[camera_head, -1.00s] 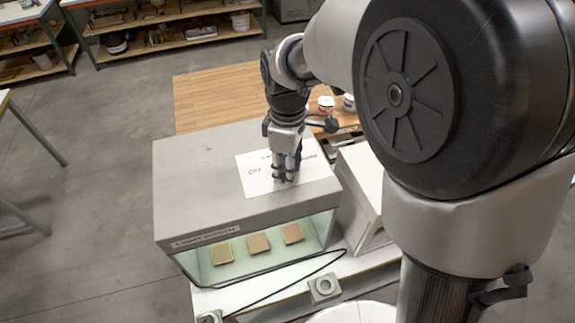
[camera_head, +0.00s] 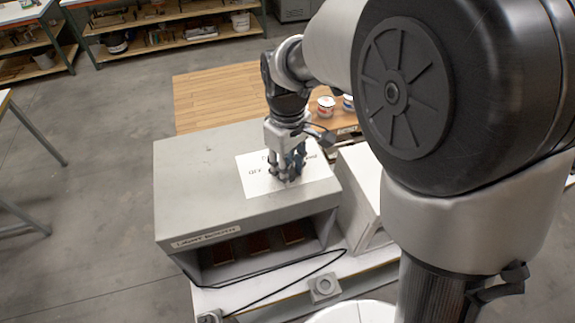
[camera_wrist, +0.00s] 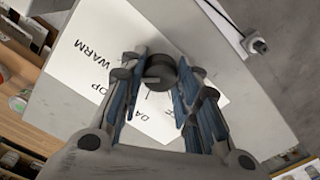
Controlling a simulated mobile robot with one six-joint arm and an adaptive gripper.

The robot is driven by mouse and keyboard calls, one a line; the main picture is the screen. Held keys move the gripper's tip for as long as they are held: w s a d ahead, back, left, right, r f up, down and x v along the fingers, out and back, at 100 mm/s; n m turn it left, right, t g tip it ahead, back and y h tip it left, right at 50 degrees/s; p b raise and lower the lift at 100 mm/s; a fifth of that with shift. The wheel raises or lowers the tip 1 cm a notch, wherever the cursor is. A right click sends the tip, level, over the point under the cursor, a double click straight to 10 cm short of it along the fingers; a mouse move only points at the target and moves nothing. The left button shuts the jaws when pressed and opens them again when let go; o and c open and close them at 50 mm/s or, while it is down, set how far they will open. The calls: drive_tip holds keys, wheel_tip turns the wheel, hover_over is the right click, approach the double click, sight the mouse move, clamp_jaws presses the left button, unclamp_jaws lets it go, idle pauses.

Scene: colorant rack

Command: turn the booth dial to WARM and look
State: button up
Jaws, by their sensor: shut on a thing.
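The light booth (camera_head: 200,160) is a grey box with a labelled front edge and an open front. My gripper (camera_wrist: 160,80) is shut on the dial, one finger on each side. In the head view my gripper (camera_head: 289,176) covers the dial. I cannot tell where its pointer sits.
A white box (camera_head: 362,190) stands right of the booth. Paint tins (camera_head: 326,106) stand on the wooden table (camera_head: 215,95) behind. A black cable (camera_head: 285,268) crosses the white bench front.

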drive_tip(key=shift+m, duration=1.6)
drive_tip(key=o, duration=1.1)
wheel_tip(320, 180, up, 12)
